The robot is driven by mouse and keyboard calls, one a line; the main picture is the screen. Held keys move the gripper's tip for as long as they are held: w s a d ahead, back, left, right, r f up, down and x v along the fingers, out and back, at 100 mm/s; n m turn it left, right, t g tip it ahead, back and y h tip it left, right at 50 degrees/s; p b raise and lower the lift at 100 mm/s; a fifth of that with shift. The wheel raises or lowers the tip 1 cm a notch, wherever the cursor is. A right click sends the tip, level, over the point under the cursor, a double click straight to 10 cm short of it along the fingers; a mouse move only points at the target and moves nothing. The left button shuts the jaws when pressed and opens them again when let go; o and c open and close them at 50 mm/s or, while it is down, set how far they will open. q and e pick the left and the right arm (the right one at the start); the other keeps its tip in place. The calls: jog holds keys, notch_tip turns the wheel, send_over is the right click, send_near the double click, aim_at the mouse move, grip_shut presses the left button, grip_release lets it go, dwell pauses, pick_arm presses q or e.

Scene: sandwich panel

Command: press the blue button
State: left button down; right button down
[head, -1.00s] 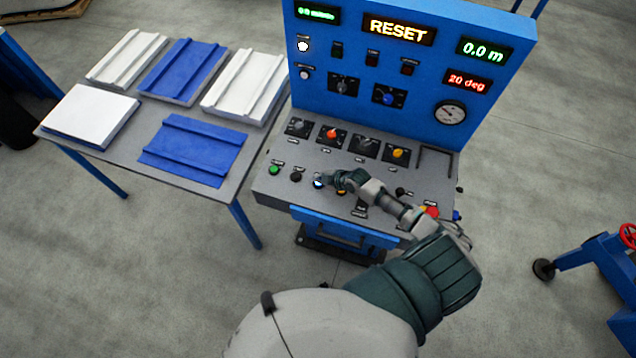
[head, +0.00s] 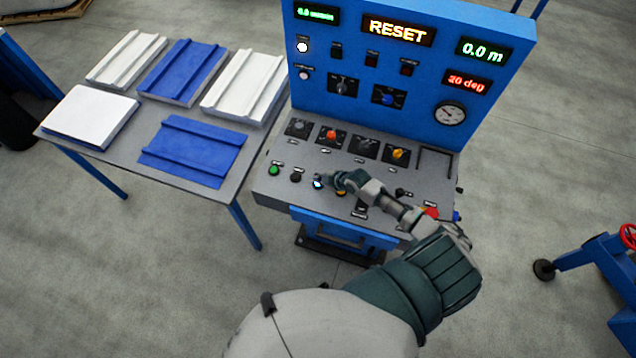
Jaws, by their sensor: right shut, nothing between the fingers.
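The blue button (head: 318,184) is on the sloped desk of the control console, in the front row of buttons. It shows a bright, lit face with a blue edge. My right gripper (head: 331,179) is shut and empty. Its fingertips are right beside the blue button, at its right edge in the picture; I cannot tell whether they touch it. The right arm reaches in from the bottom and hides part of the desk to the right of the button. My left gripper is not in view.
A green button (head: 274,170) and a black button (head: 296,177) sit left of the blue one. The upright panel (head: 330,60) shows RESET. A table (head: 215,193) with blue and white panels stands at left.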

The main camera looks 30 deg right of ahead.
jog(key=shift+f, duration=0.15)
jog(key=shift+f, duration=0.2)
jog(key=shift+s+f+b, duration=0.1)
jog(key=shift+f+b, duration=0.35)
jog(key=shift+b, duration=0.1)
dwell(0.8)
jog(key=shift+r, duration=0.15)
jog(key=shift+r+p, duration=0.7)
jog(key=shift+p, duration=0.1)
notch_tip(320, 180, up, 5)
jog(key=p, duration=0.4)
jog(key=shift+r+p, duration=0.1)
jog(key=shift+p, duration=0.25)
